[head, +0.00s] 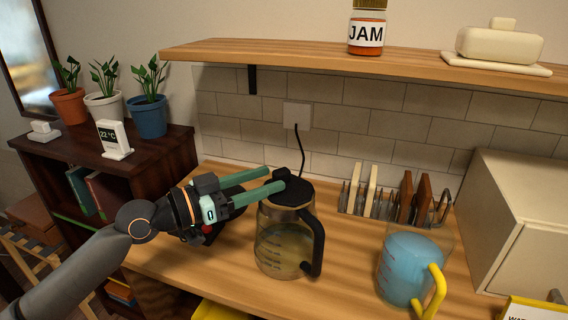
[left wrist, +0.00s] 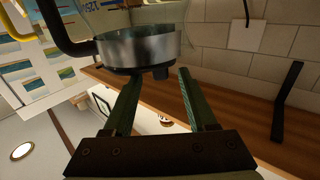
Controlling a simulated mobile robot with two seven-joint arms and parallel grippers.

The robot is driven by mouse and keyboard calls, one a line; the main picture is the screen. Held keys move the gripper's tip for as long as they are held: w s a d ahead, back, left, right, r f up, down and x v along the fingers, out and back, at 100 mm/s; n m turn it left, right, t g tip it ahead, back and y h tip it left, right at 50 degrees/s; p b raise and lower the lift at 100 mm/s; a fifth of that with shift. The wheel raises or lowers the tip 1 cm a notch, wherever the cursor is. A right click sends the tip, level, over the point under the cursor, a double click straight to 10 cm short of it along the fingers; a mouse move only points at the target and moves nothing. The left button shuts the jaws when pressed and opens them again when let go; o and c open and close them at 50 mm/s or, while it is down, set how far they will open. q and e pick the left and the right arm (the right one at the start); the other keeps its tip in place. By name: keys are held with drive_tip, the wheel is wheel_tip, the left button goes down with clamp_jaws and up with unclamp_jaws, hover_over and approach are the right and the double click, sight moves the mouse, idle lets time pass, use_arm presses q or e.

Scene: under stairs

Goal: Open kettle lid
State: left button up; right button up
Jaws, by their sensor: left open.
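The glass kettle (head: 282,252) stands on the wooden counter with some liquid inside and its black handle (head: 317,245) toward the right. Its dark lid (head: 293,193) sits flat on top and looks shut. My left gripper (head: 276,178) is open at the left edge of the lid, its two green fingers around a small black tab (head: 282,174). In the left wrist view the kettle's metal rim (left wrist: 140,47) shows, with the black tab (left wrist: 158,73) between the fingertips; I cannot tell if they touch it. My right gripper is not in view.
A measuring jug (head: 408,268) with blue liquid stands right of the kettle. A rack (head: 385,205) with bread slices is behind it, and a cream box (head: 525,220) at the right. A shelf (head: 400,65) with a jam jar (head: 367,30) overhangs the back. A cord rises behind the kettle.

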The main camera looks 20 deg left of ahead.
sight(274, 177)
use_arm(q)
drive_tip(key=shift+p+x, duration=0.5)
drive_tip(key=shift+x, duration=1.9)
drive_tip(key=shift+c, duration=0.4)
clamp_jaws()
